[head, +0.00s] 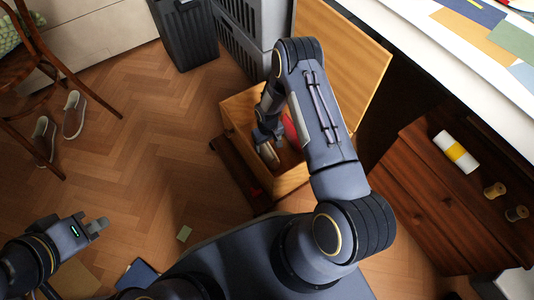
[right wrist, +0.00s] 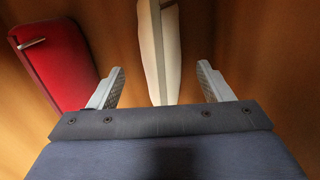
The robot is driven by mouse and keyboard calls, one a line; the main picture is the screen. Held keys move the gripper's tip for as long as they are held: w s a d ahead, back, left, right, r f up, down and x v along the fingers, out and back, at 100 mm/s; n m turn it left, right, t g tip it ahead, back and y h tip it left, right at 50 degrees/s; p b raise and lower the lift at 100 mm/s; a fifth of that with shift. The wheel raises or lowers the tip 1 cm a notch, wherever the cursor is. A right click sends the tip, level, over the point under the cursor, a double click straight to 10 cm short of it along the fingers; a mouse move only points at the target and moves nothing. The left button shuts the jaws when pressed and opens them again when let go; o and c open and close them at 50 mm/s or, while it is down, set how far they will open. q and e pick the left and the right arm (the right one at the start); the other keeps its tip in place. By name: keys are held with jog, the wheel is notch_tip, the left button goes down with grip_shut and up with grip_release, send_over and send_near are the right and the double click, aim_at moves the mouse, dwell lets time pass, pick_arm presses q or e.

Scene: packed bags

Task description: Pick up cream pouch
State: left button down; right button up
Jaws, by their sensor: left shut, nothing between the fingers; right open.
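The cream pouch (right wrist: 158,45) stands on edge inside an open wooden box, seen in the right wrist view ahead of my right gripper (right wrist: 160,87). The gripper is open, with one finger on each side of the pouch's lower end; I cannot tell whether they touch it. In the head view the pouch (head: 268,155) shows in the box below my right gripper (head: 266,134), partly hidden by my arm. My left gripper (head: 101,224) is shut and empty, above the floor at the lower left.
A red pouch (right wrist: 58,62) leans in the box beside the cream one. The wooden box (head: 238,108) has close walls and a raised lid (head: 352,50). A dark bin (head: 186,35) and grey crate (head: 238,45) stand behind. A brown cabinet (head: 420,200) is at right.

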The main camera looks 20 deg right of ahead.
notch_tip(320, 180, down, 5)
jog(key=b, duration=0.2)
jog(key=shift+w+a+f+b, duration=0.1)
jog(key=shift+a+f+b, duration=0.05)
jog(key=shift+b, duration=0.25)
jog(key=shift+c, duration=0.3)
jog(key=c, duration=1.1)
